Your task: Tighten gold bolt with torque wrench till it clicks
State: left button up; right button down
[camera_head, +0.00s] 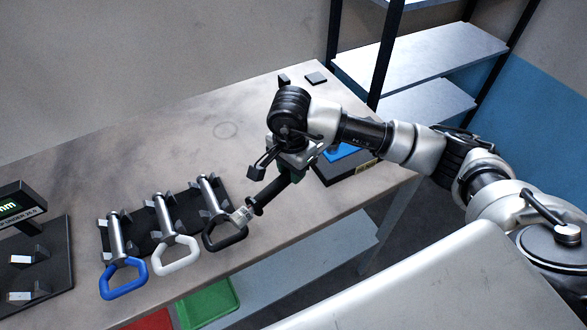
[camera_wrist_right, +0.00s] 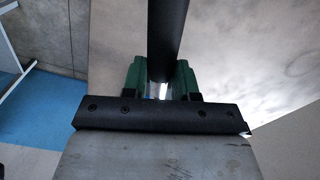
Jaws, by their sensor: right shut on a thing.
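My right gripper (camera_head: 283,170) is over the table and shut on the black grip of a torque wrench (camera_head: 268,194). The wrench slants down to the left, and its silver head is close to the black-handled tool. I cannot tell whether they touch. The right wrist view shows the dark wrench shaft (camera_wrist_right: 167,40) between the green finger pads of the gripper (camera_wrist_right: 161,85). I cannot make out a gold bolt. My left gripper is not in view.
A dark rack (camera_head: 183,213) holds tools with blue (camera_head: 124,281), white (camera_head: 176,258) and black (camera_head: 226,236) loop handles. A dark box with a blue top (camera_head: 343,151) sits behind the gripper. A black display stand (camera_head: 55,255) is at left.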

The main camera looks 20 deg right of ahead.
jog(key=shift+w+a+r+m, duration=0.1)
jog(key=shift+w+m, duration=0.3)
jog(key=shift+w, duration=0.15)
jog(key=shift+w+a+m+b, duration=0.2)
jog(key=shift+w+m+b, duration=0.25)
jog(key=shift+m, duration=0.05)
jog(key=shift+w, duration=0.2)
dwell(0.4)
jog(key=shift+w+a+m+b, duration=0.15)
jog(key=shift+w+m+b, duration=0.15)
jog(key=shift+w+m, duration=0.15)
jog(key=shift+s, duration=0.1)
jog(key=shift+s+d+n, duration=0.2)
jog(key=shift+s+n, duration=0.35)
jog(key=shift+s, duration=0.1)
jog(key=shift+s+b, duration=0.1)
jog(key=shift+b, duration=0.25)
